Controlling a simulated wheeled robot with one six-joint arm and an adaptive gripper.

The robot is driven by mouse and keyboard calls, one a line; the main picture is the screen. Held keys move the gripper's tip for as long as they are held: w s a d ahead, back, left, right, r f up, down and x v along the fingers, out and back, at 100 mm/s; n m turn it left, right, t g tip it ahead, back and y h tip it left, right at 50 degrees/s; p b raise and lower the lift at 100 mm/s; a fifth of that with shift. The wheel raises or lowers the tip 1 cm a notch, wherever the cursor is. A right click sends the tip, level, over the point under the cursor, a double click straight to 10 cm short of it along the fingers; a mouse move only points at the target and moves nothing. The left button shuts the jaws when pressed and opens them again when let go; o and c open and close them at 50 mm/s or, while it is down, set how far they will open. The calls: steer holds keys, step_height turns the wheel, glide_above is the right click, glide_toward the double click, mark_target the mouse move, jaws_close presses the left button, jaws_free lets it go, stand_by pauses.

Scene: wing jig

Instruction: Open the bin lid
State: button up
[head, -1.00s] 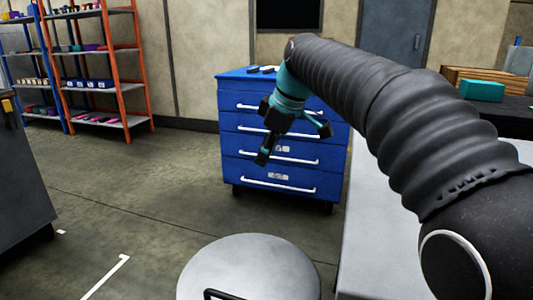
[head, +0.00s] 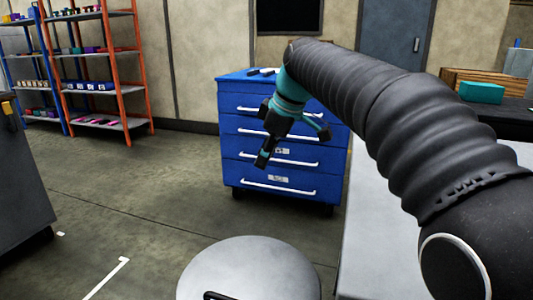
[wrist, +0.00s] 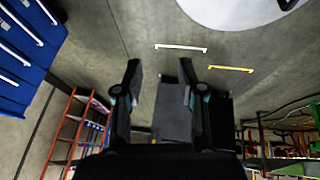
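The bin's round grey lid (head: 250,262) is at the bottom of the head view, cut off by the lower edge. A black handle (head: 218,296) shows on it at that edge. The lid looks flat and shut; the bin body is hidden. In the wrist view part of the lid (wrist: 235,12) shows at the top right, with a bit of the dark handle. My gripper (head: 294,146) hangs in the air beyond and above the lid, in front of the blue cabinet in the picture. Its fingers (wrist: 160,75) are spread apart with nothing between them.
A blue drawer cabinet (head: 275,172) stands behind my gripper. A light grey table top (head: 375,235) lies right of the lid. A dark grey cabinet (head: 22,190) is at the left edge. Orange-framed shelves (head: 100,75) stand at the back left. Floor between is clear.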

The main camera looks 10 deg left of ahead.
steer(key=v, duration=1.2)
